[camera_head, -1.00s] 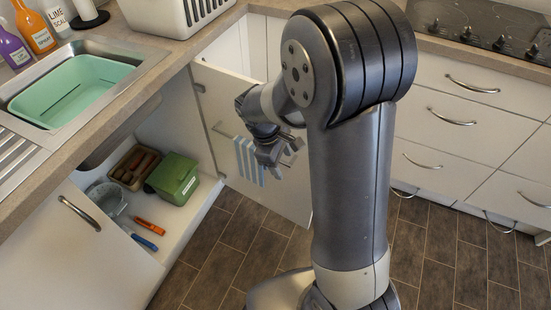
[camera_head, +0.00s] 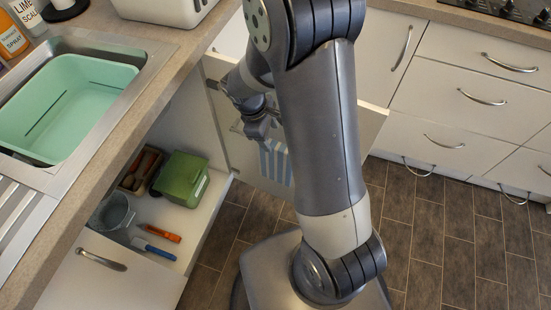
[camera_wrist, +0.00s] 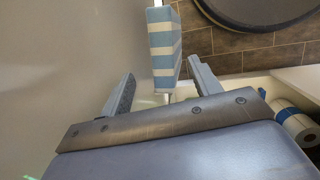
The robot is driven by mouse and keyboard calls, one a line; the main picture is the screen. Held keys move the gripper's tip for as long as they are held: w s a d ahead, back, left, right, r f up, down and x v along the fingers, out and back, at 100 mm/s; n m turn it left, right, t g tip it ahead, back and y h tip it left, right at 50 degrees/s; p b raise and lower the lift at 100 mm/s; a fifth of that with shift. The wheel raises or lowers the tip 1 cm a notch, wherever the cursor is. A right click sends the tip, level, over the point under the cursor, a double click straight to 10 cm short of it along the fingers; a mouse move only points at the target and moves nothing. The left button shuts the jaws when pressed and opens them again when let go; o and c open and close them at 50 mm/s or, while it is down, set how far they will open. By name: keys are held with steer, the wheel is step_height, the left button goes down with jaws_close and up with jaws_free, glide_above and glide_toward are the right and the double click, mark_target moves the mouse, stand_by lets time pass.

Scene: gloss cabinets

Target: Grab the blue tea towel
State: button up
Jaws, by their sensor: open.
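The tea towel (camera_head: 275,164), striped blue and white, hangs on the inner face of an open cabinet door (camera_head: 241,160). It also shows in the wrist view (camera_wrist: 164,50), ahead of the space between my fingers. My gripper (camera_wrist: 160,85) is open, one finger on each side of the towel's lower end in that picture. In the head view my gripper (camera_head: 262,132) is just above and in front of the towel, partly covering its top. Whether a finger touches the towel I cannot tell. The rail it hangs on is mostly hidden.
The open cupboard at left holds a green box (camera_head: 181,178), a grey bucket (camera_head: 113,212), an orange-handled tool (camera_head: 160,233) and a blue-handled tool (camera_head: 153,249). The worktop edge and sink (camera_head: 71,106) are above. Dark tiled floor (camera_head: 430,230) is clear at right.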

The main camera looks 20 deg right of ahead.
mark_target(275, 146)
steer(key=shift+s+b+x, duration=0.15)
steer(key=shift+b+x, duration=0.1)
steer(key=shift+x, duration=1.05)
steer(key=shift+s+b+x, duration=0.15)
steer(key=shift+b+x, duration=0.1)
steer(key=shift+x, duration=1.05)
steer(key=shift+f, duration=0.25)
steer(key=shift+c, duration=0.6)
jaws_close()
